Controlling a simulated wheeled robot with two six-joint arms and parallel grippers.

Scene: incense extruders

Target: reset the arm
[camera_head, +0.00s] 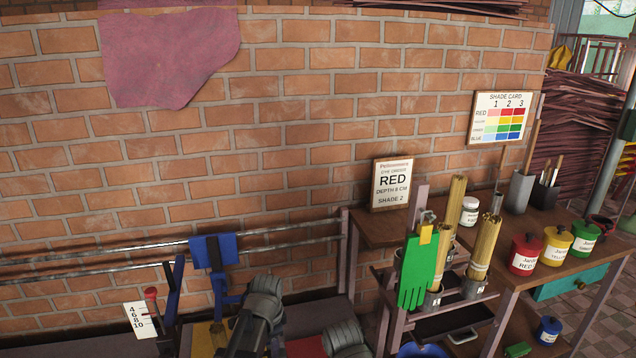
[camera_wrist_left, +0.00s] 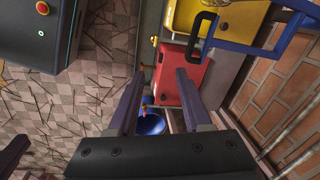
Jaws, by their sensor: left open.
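My left gripper (camera_wrist_left: 160,76) is open in the left wrist view, with its two dark fingers apart and nothing between them. A red box-shaped unit (camera_wrist_left: 182,76) shows beyond and between the fingers; I cannot tell how far away it is. Beside it is a yellow unit (camera_wrist_left: 205,16) with a blue frame (camera_wrist_left: 250,48) near it. In the head view, dark grey parts show at the bottom, but I cannot make out fingertips there. My right gripper is not seen in either view.
A brick wall (camera_head: 300,100) with metal rails (camera_head: 290,232) stands behind. A table on the right bears a red pot (camera_head: 524,256), yellow pot (camera_head: 556,246) and green pot (camera_head: 585,238). Stick bundles (camera_head: 484,246) and a green glove (camera_head: 413,272) are nearer. A blue basin (camera_wrist_left: 150,124) sits low.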

